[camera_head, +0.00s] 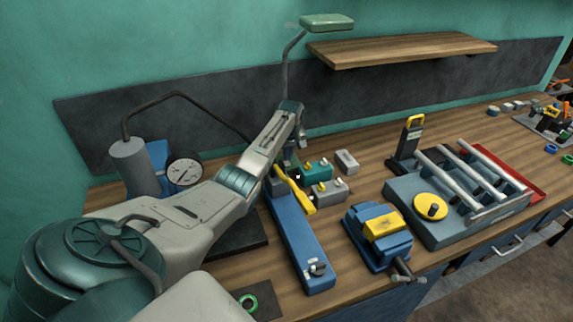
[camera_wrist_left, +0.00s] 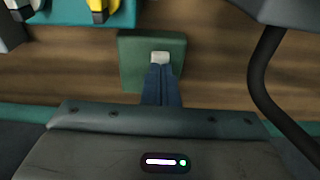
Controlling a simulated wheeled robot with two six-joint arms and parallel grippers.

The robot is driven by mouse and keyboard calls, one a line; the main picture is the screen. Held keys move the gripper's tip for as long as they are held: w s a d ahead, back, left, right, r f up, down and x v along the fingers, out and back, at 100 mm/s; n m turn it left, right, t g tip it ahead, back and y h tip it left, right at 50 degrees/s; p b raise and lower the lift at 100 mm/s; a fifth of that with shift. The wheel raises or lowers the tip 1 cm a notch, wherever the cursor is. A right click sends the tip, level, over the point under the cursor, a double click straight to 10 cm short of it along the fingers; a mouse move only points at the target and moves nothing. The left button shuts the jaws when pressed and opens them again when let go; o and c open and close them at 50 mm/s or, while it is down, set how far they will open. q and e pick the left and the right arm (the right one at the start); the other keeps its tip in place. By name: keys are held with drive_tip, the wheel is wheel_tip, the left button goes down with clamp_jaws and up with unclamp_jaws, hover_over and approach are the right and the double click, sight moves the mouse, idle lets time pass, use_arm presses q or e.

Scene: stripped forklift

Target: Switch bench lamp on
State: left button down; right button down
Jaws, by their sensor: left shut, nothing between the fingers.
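The bench lamp has a green head (camera_head: 327,22) on a thin bent arm above the bench, with no glow visible on it. In the left wrist view, a square green base (camera_wrist_left: 132,70) with a small white switch (camera_wrist_left: 160,56) lies on the wood, which looks like the lamp's base. My left gripper (camera_wrist_left: 161,72) is shut and empty, its blue-grey fingertips at the near edge of the switch. I cannot tell whether they touch it. In the head view my left gripper (camera_head: 291,148) points down at the back of the bench, its tips mostly hidden. My right gripper is not seen.
A teal box (camera_head: 316,170) with levers and a yellow-handled torque wrench (camera_head: 296,192) are close by. A blue vise (camera_head: 380,235) and a grey roller fixture (camera_head: 445,205) stand to the right. A wooden shelf (camera_head: 400,48) hangs above. A gauge (camera_head: 184,172) is left.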

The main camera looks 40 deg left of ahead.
sight(288, 164)
use_arm(q)
drive_tip(key=shift+f+b, duration=0.6)
drive_tip(key=shift+f, duration=0.4)
idle(0.8)
drive_tip(key=shift+r, duration=0.1)
drive_tip(key=shift+r+p, duration=0.55)
drive_tip(key=shift+p, duration=0.25)
wheel_tip(288, 164, up, 6)
drive_tip(key=p, duration=0.5)
drive_tip(key=shift+f+p, duration=0.1)
drive_tip(key=shift+p, duration=0.3)
drive_tip(key=shift+f, duration=0.1)
